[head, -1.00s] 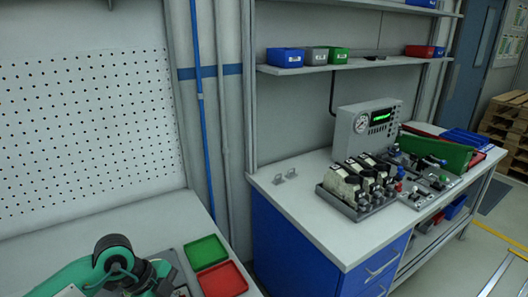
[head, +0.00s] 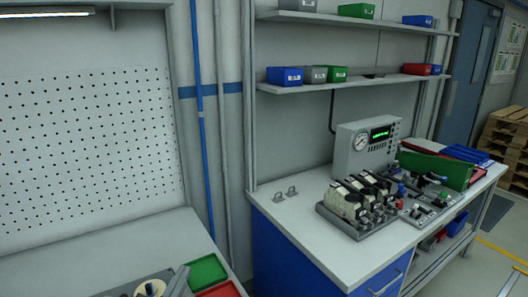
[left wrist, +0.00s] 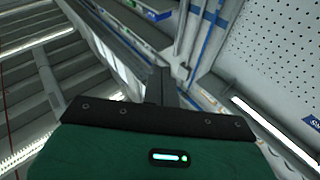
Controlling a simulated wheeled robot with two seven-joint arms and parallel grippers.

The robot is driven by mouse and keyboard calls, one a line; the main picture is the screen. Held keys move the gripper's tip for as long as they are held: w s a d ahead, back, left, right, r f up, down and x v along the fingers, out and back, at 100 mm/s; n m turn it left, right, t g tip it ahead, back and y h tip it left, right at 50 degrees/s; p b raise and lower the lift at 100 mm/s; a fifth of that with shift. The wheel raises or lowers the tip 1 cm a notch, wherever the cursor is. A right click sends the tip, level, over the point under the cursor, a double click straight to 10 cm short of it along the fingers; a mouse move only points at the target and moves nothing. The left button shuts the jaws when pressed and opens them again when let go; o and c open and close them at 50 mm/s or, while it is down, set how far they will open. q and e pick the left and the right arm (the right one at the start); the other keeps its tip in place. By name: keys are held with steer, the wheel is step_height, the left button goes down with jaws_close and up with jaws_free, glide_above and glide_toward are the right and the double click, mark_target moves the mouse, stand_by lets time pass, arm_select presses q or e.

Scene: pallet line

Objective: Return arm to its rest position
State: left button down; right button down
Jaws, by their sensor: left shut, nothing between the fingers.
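My left gripper (left wrist: 160,78) shows in the left wrist view. Its green body and black front plate fill the bottom, and its dark fingers are together with nothing between them. It points toward the ceiling, wall and pegboard, away from any bench object. In the head view I cannot make out the arm clearly; only small grey and dark parts show at the bottom left edge. My right gripper is in neither view.
A grey bench holds a green tray (head: 207,272) and a red tray (head: 219,290). The blue bench (head: 300,232) carries a gauge box (head: 364,149) and a fixture with several black-and-cream parts (head: 357,204). Shelves with bins (head: 285,76) hang above. A pegboard (head: 85,150) stands at left.

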arm_select(q)
steer(key=s+a+f+n+g+y, duration=0.3)
steer(key=a+f+g+y, duration=0.1)
steer(key=f, duration=0.4)
steer(key=s+a+f+n+g+y, duration=0.2)
steer(key=s+a+f+g+y, duration=0.15)
steer(key=f, duration=0.35)
steer(key=s+d+f+m+g+h, duration=0.2)
steer(key=s+f+g, duration=0.9)
steer(key=s, duration=0.5)
step_height(320, 180, down, 30)
steer(key=s+a+f, duration=0.2)
steer(key=s+f, duration=0.8)
steer(key=s+a+f, duration=0.2)
steer(key=s+f, duration=0.8)
steer(key=shift+f+g+y, duration=0.35)
steer(key=shift+f+g, duration=0.05)
steer(key=shift+g, duration=0.05)
